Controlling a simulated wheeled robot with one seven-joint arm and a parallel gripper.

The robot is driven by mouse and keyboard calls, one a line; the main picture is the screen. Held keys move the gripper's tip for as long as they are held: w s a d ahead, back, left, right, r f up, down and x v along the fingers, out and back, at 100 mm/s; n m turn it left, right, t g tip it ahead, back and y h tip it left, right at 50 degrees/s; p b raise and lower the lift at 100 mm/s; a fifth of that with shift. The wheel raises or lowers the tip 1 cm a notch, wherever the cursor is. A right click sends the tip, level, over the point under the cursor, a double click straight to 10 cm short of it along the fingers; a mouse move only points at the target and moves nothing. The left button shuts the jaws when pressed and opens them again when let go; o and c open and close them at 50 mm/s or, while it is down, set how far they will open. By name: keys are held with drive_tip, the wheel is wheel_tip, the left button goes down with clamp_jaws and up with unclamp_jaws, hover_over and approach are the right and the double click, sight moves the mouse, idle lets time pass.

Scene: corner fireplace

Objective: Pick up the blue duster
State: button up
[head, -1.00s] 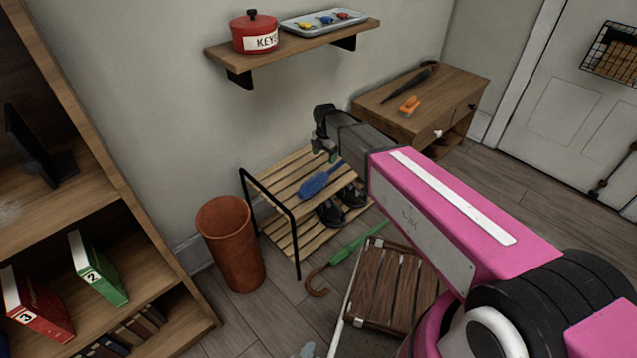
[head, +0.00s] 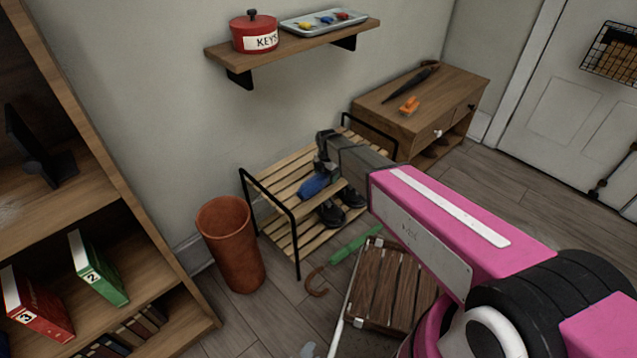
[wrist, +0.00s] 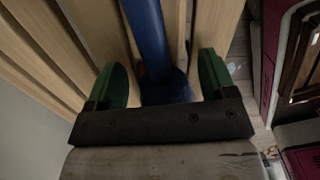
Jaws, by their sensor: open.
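The blue duster (head: 313,187) lies on the top slats of the wooden shoe rack (head: 268,189). My gripper (head: 324,168) is low over the rack at the duster, hiding part of it. In the wrist view the duster's blue shaft (wrist: 148,38) runs between the two green fingers of my gripper (wrist: 162,72). The fingers are open, one on each side, with visible gaps to the duster. Whether the fingertips reach below it I cannot tell.
Black metal end frames (head: 283,205) rise at the rack's ends. Dark shoes (head: 332,213) sit on its lower level. A terracotta bin (head: 232,245) stands left of it. A green umbrella (head: 352,245) and a slatted wooden stool (head: 388,290) are in front. A wall shelf (head: 300,50) hangs above.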

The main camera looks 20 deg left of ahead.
drive_tip(key=c, duration=1)
drive_tip(key=shift+r, duration=0.5)
drive_tip(key=r, duration=0.3)
drive_tip(key=shift+s+a+r, duration=0.25)
drive_tip(key=shift+s+r, duration=0.05)
drive_tip(key=shift+r, duration=0.05)
drive_tip(key=s+a+r, duration=0.6)
drive_tip(key=s+a, duration=0.1)
drive_tip(key=a, duration=0.1)
drive_tip(key=shift+a+r, duration=0.2)
